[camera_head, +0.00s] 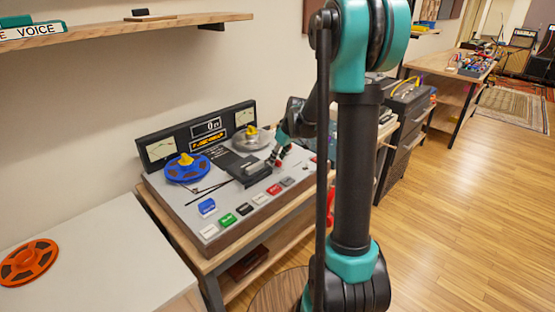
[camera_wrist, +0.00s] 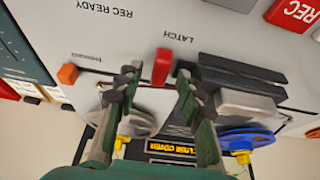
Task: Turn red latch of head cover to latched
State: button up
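The red latch (camera_wrist: 162,67) is a small upright red bar below the word LATCH, which appears upside down in the wrist view. My gripper (camera_wrist: 157,78) is open, with one fingertip on each side of the latch; I cannot tell whether either touches it. The head cover (camera_wrist: 243,70) is a dark block right beside the latch. In the head view the head cover (camera_head: 250,170) sits mid-deck on the tape machine, and my gripper (camera_head: 281,154) is low at its right side. The display (camera_wrist: 171,148) appears to read "CLOSE COVER".
A blue reel (camera_head: 187,167) and a pale reel (camera_head: 252,138) stand behind the cover. Several coloured buttons (camera_head: 244,209) line the front of the deck. An orange knob (camera_wrist: 68,74) is left of the latch in the wrist view. An orange reel (camera_head: 29,262) lies on the white table.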

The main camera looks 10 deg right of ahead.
jog(key=shift+w+a+f, duration=0.15)
jog(key=shift+f, duration=0.4)
grip_shut()
